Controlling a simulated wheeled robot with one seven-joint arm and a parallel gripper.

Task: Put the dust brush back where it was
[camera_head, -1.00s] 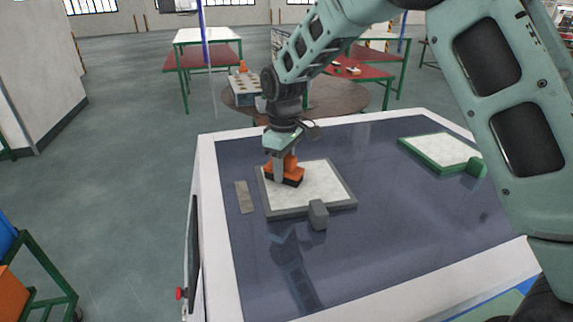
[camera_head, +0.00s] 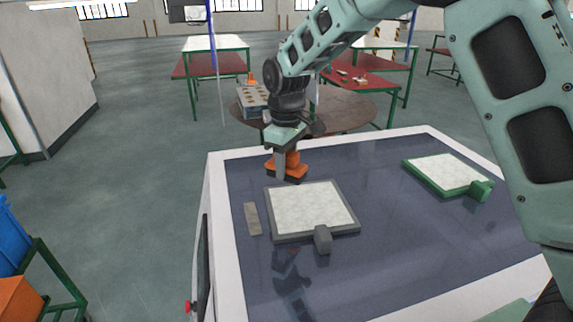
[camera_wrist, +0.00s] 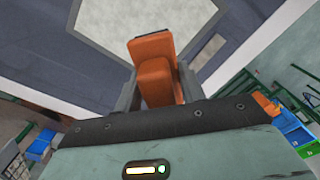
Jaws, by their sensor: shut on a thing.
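The dust brush (camera_head: 290,168) has an orange body and a dark underside. My gripper (camera_head: 284,160) is shut on it and holds it at the far left corner of the grey-framed tray (camera_head: 275,240), seemingly raised above the tabletop. In the wrist view the orange brush (camera_wrist: 154,66) sits between my two fingers (camera_wrist: 155,90), and the tray's pale surface (camera_wrist: 145,25) lies beyond it. A small grey-brown strip (camera_head: 252,218) lies on the dark tabletop (camera_head: 400,255) left of the tray.
A green-framed tray (camera_head: 425,182) lies at the right of the same table. A round brown table (camera_head: 350,108) with a grey box (camera_head: 252,98) stands behind. A blue bin (camera_head: 14,240) and an orange bin (camera_head: 18,298) are at the left. The table's middle is clear.

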